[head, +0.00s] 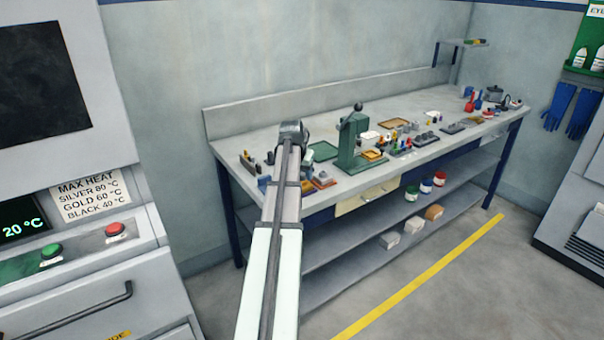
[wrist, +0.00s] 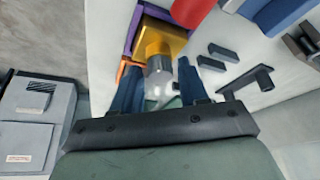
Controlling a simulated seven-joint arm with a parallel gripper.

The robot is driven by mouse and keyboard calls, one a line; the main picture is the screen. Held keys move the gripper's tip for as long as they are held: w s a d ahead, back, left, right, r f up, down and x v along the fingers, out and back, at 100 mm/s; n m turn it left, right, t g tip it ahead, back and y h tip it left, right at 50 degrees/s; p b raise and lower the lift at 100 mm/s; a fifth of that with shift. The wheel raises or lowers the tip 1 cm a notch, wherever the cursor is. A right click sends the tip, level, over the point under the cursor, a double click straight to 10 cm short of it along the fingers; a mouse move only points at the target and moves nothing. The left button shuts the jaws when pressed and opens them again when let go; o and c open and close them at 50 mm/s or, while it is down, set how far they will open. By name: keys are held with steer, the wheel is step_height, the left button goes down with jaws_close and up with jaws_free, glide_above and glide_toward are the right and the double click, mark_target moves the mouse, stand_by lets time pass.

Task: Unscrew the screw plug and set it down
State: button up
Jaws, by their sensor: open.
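In the wrist view my gripper (wrist: 158,68) is open, with one dark blue finger on each side. A pale grey, shiny rounded piece (wrist: 160,85) lies between the fingers, joined in the picture to a yellow collar (wrist: 158,48) in front of a gold block (wrist: 165,32). This may be the screw plug; I cannot tell for sure. Whether either finger touches it is unclear. In the head view my arm reaches to the left end of the workbench (head: 400,165), and my fingertips are hidden behind it.
A purple-edged holder (wrist: 133,30) and an orange part (wrist: 127,68) border the gold block. Red (wrist: 192,10) and blue (wrist: 275,12) items and small dark blocks (wrist: 212,62) lie to the right. A green press (head: 350,142) stands on the bench right of my arm.

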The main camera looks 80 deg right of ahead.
mark_target(301, 174)
steer(key=shift+r, duration=0.1)
steer(key=shift+r, duration=1.7)
steer(key=m+g, duration=0.1)
steer(key=m, duration=0.1)
steer(key=m+g+y, duration=0.1)
steer(key=m, duration=0.2)
steer(key=shift+w+d+m, duration=0.2)
steer(key=shift+m, duration=0.1)
steer(key=m+g+y, duration=0.1)
steer(key=m, duration=0.3)
steer(key=shift+w+d+m, duration=0.1)
steer(key=shift+m, duration=0.2)
steer(key=m, duration=0.1)
steer(key=m+y, duration=0.1)
steer(key=m, duration=0.1)
steer(key=m+y, duration=0.1)
steer(key=m, duration=0.1)
steer(key=shift+d+g, duration=0.25)
steer(key=shift+g, duration=0.15)
steer(key=shift+m+y, duration=0.6)
steer(key=shift+m, duration=0.8)
steer(key=shift+m+y, duration=0.6)
steer(key=shift+m, duration=0.8)
steer(key=shift+f, duration=0.1)
